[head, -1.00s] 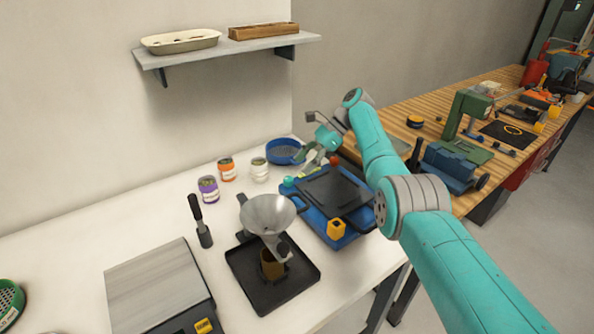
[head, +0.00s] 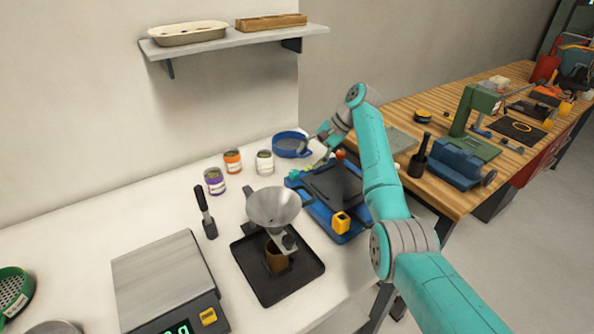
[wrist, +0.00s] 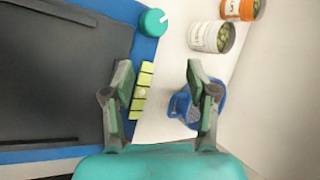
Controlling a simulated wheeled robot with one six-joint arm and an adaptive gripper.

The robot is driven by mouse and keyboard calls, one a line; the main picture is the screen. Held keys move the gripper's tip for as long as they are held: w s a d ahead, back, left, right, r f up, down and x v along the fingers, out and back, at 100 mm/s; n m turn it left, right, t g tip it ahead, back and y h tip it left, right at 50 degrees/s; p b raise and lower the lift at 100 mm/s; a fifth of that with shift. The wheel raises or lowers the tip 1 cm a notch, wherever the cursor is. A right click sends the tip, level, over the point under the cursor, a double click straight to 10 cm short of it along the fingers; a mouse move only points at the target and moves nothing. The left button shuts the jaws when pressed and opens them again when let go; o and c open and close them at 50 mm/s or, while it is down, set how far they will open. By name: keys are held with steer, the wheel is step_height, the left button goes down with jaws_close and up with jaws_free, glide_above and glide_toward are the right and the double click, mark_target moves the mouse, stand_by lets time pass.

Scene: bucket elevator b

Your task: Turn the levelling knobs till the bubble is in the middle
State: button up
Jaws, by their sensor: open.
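The blue levelling base with its dark top plate (head: 335,186) stands on the white bench. Its teal knob (head: 294,172) is at the far left corner, and a red knob (head: 341,154) shows at the back. In the wrist view the teal knob (wrist: 152,22) has a white mark and lies ahead of my gripper (wrist: 158,68). A yellow-green vial strip (wrist: 140,95) lies along the base's edge, beside one finger; I cannot make out the bubble's place. My gripper is open and empty, above the base's far edge, apart from the knob.
A blue sieve (head: 291,143) stands behind the base, and a white jar (head: 265,162) and an orange-labelled jar (head: 233,161) stand to its left. A metal funnel (head: 273,205) stands over a black tray (head: 280,292) in front.

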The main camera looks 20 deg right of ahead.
mark_target(295, 172)
steer(key=n, duration=0.1)
steer(key=s+n+t, duration=0.1)
steer(key=n, duration=0.1)
steer(key=shift+a+h, duration=0.2)
steer(key=shift+h, duration=0.2)
steer(key=s+n, duration=0.1)
steer(key=n, duration=0.1)
steer(key=s+n+t, duration=0.1)
steer(key=n, duration=0.1)
steer(key=s+a+r+n+t+h, duration=0.1)
steer(key=shift+r+n, duration=0.1)
steer(key=shift+n, duration=0.3)
steer(key=s+r+n+t+h, duration=0.1)
steer(key=s+r+n+t, duration=0.2)
steer(key=s+n, duration=0.2)
steer(key=x, duration=1.1)
steer(key=shift+s+a+f, duration=0.15)
steer(key=shift+a, duration=0.1)
jaws_close()
